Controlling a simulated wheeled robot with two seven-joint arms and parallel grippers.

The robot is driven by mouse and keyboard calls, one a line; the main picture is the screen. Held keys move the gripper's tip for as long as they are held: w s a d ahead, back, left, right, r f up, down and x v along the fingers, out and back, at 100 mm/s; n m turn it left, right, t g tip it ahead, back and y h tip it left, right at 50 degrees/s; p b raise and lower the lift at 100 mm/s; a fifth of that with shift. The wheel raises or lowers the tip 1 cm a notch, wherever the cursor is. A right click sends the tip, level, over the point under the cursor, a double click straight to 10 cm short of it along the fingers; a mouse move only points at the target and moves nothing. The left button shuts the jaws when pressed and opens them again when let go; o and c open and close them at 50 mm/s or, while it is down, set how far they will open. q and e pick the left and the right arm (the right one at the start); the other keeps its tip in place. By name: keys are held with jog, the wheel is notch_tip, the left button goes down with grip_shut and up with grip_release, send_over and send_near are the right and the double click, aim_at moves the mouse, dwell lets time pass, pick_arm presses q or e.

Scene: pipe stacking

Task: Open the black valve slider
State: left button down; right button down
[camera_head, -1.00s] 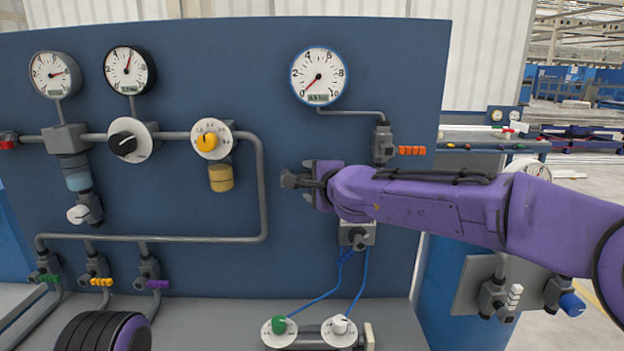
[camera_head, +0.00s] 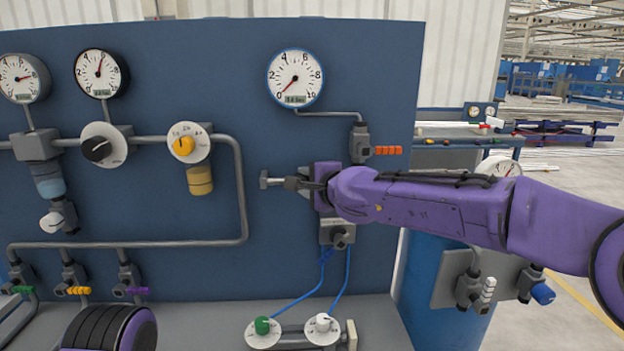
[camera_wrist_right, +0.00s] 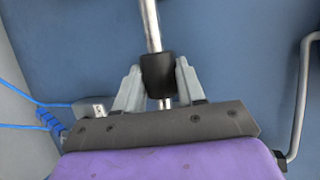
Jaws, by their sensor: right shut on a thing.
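My right gripper (camera_head: 298,184) is at the middle of the blue panel, its arm coming in from the right. The right wrist view shows its two grey fingers (camera_wrist_right: 158,84) shut on a black block, the black valve slider (camera_wrist_right: 158,72). The slider sits around a silver metal rod (camera_wrist_right: 151,24), which runs on beyond it and shows again between the fingers. In the head view a short grey metal end (camera_head: 268,182) sticks out left of the fingertips. There the slider is mostly hidden by the gripper. My left gripper is out of view.
The blue panel (camera_head: 180,45) carries gauges, dials and grey pipes. An orange-handled valve (camera_head: 387,151) is just above my right arm. Blue hoses (camera_head: 348,275) hang below.

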jog(key=shift+w+d, duration=0.1)
jog(key=shift+d, duration=0.1)
jog(key=c, duration=0.8)
grip_release()
jog(key=shift+r, duration=0.1)
jog(key=shift+c, duration=0.2)
jog(key=shift+o, duration=0.9)
jog(key=shift+w, duration=0.1)
jog(key=b+v, duration=0.2)
jog(key=v, duration=0.8)
jog(key=shift+s+d, duration=0.15)
jog(key=shift+s, duration=0.1)
